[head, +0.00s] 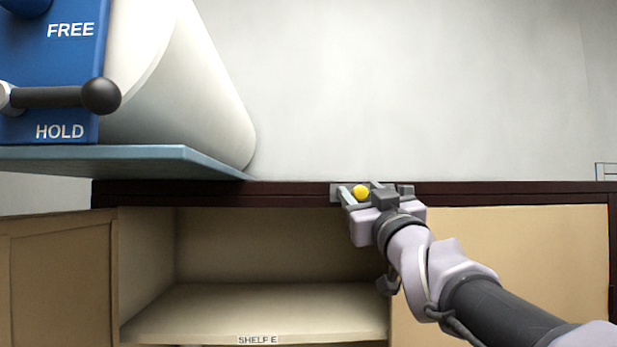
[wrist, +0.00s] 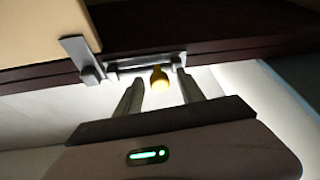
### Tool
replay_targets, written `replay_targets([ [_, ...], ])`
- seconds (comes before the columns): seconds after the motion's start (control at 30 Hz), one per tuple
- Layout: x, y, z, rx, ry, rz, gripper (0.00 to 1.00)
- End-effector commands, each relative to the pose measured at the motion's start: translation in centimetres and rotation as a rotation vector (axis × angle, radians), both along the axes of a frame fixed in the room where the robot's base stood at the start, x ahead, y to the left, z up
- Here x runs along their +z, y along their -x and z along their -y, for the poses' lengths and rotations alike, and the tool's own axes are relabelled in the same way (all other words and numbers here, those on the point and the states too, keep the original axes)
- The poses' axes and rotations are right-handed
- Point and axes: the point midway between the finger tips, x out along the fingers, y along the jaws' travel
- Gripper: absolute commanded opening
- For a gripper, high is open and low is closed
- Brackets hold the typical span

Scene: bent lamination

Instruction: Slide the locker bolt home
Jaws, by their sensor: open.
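The knob also shows in the head view (head: 361,192). A grey bracket (wrist: 80,55) sits left of the rod in the wrist view, against the tan panel. I cannot tell whether the rod's end enters it. My gripper (head: 361,198) is open at the bolt. In the wrist view its fingers (wrist: 159,84) stand on either side of the knob, with visible gaps. In the head view my gripper hides part of the bolt.
Below the dark rail (head: 270,194) is an open compartment with a shelf marked SHELF E (head: 258,339). A tan panel (head: 520,260) closes the right side. At upper left, a blue FREE/HOLD panel with a black-knobbed lever (head: 100,95) and a white roll (head: 195,90) stand on a blue-grey ledge (head: 120,158).

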Motion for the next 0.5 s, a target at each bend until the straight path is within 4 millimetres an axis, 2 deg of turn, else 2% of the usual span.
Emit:
replay_targets([
  [0.37, 0.22, -0.11, 0.19, 0.000, 0.000, -0.001, 0.46],
  [0.5, 0.22, -0.11, 0.19, 0.000, 0.000, -0.001, 0.21],
])
